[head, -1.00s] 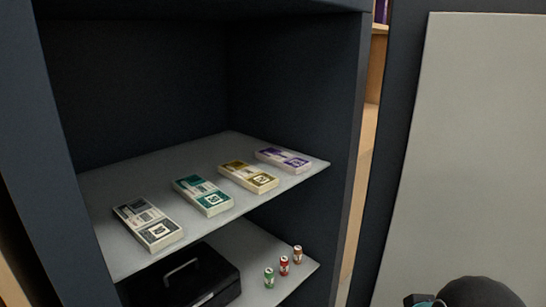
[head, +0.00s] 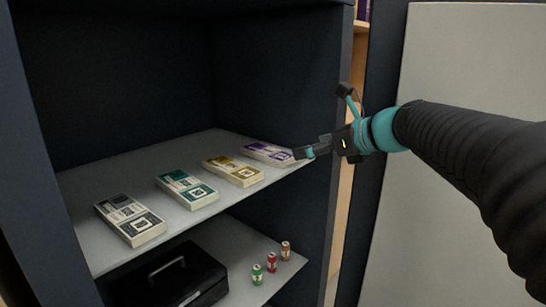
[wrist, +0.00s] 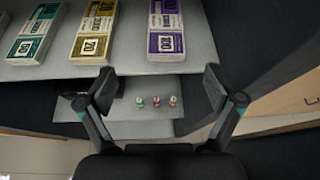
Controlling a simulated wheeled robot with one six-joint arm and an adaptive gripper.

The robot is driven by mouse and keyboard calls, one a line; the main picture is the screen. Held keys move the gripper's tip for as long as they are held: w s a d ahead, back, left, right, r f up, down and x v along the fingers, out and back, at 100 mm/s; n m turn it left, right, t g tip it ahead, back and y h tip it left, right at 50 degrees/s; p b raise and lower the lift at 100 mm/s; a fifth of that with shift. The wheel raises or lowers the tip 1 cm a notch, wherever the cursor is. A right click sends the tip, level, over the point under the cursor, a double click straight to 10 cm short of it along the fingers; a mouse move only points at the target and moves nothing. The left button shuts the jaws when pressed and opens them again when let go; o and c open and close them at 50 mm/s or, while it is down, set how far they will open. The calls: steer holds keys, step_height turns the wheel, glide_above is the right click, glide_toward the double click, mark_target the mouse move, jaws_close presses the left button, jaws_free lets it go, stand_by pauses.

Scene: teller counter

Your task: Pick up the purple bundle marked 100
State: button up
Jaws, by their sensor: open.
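The purple bundle (head: 267,152) lies flat at the right end of the upper shelf, near its front edge. In the wrist view the purple bundle (wrist: 165,27) is upper centre, with a number label that looks like 100 on its near end. My gripper (head: 320,121) is open and empty at the right front of the shelf. In the head view one finger reaches close to the bundle's right end. In the wrist view my gripper (wrist: 158,85) has its fingers spread wide, and the bundle lies beyond the gap between them, apart from both.
A yellow bundle (head: 233,171), a green bundle (head: 187,189) and a grey bundle (head: 130,219) lie left of the purple one on the upper shelf (head: 100,180). The lower shelf holds a black cash box (head: 170,275) and small coin rolls (head: 271,262). The cabinet's right wall stands close beside.

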glide_toward(271, 152)
steer(key=shift+m, duration=0.3)
steer(key=x, duration=0.4)
steer(key=shift+s+a, duration=0.1)
steer(key=shift+a, duration=0.2)
steer(key=x, duration=0.5)
steer(key=shift+d, duration=0.15)
steer(key=c, duration=1.3)
